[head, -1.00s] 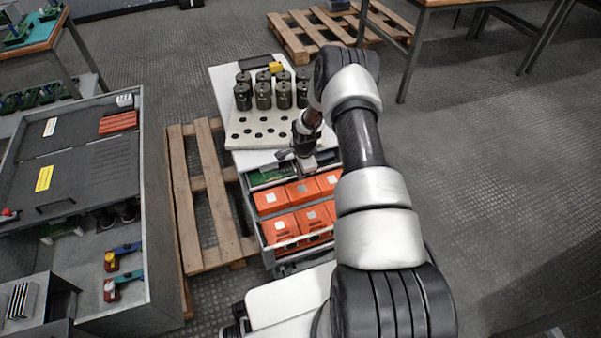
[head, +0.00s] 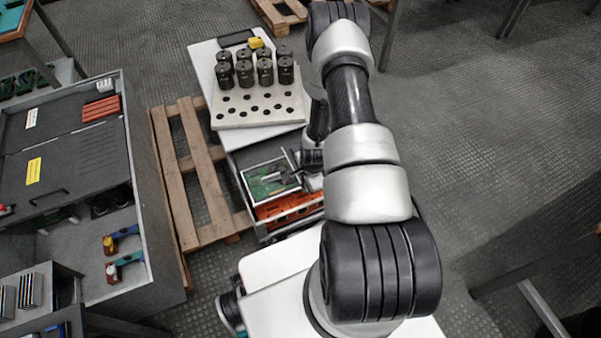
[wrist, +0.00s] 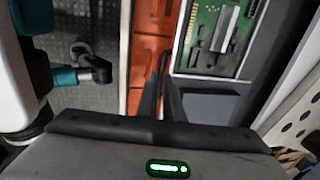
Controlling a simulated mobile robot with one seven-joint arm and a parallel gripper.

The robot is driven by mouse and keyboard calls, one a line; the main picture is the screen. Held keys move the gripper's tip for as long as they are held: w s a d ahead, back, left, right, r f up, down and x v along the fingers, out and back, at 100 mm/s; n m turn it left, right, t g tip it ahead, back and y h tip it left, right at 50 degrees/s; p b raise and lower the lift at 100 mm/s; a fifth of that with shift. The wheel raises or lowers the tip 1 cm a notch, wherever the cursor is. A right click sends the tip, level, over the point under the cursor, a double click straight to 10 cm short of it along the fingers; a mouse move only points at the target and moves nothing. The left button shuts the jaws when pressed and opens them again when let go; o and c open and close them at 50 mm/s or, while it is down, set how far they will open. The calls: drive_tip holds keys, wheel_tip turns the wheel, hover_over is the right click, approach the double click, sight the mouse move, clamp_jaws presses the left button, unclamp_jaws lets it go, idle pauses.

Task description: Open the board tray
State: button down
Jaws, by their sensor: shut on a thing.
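The board tray (head: 247,199) is a grey tray holding a green circuit board (head: 266,182). It sticks out from the front of the white-topped cart, above orange boxes (head: 272,209). My gripper (head: 302,158) is at the tray's right side in the head view, partly hidden by my arm. In the wrist view my gripper (wrist: 163,75) has its narrow dark fingers close together at the tray's grey wall (wrist: 181,40), shut on it. The green board (wrist: 217,38) lies to the right of the fingers and the orange boxes (wrist: 148,55) to the left. The exact grip point is hard to see.
A pale rack (head: 258,110) with dark cylinders (head: 265,72) stands on the cart top. A wooden pallet (head: 205,185) lies left of the cart, beside a grey workbench (head: 160,215). Open floor (head: 480,170) is on the right.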

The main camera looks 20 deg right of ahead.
drive_tip(key=shift+s, duration=0.65)
drive_tip(key=c, duration=1.9)
unclamp_jaws()
drive_tip(key=shift+r, duration=0.1)
drive_tip(key=s+r+p, duration=0.3)
drive_tip(key=r+p, duration=0.1)
drive_tip(key=r, duration=1.3)
